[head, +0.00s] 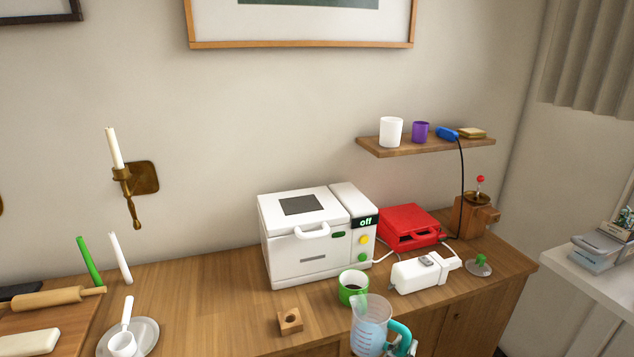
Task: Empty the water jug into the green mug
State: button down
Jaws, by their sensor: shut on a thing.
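The water jug (371,328) is clear with red markings, a teal handle and pale blue water inside. It looks roughly upright at the bottom of the head view, just in front of and right of the green mug. My gripper (404,347) is shut on the jug at its teal handle; only a small part of it shows at the bottom edge. The green mug (346,297) stands upright on the counter, with something dark inside. The jug's rim and spout overlap the mug's lower right edge in the picture. Whether they touch, I cannot tell.
A white cooker (295,270) stands behind the mug. A red appliance (408,226) and a white bottle-like device (421,275) are to the right. A small wooden block (290,321) sits left of the jug. The wooden counter (200,290) is clear at centre left.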

notch_tip(320, 180, down, 9)
jog(key=n+t+y, duration=0.2)
jog(key=n+y, duration=0.1)
jog(key=y, duration=0.2)
jog(key=shift+s+a+r+n+t, duration=0.2)
jog(key=shift+s+a+n+t, duration=0.1)
jog(key=shift+s+a+n, duration=0.1)
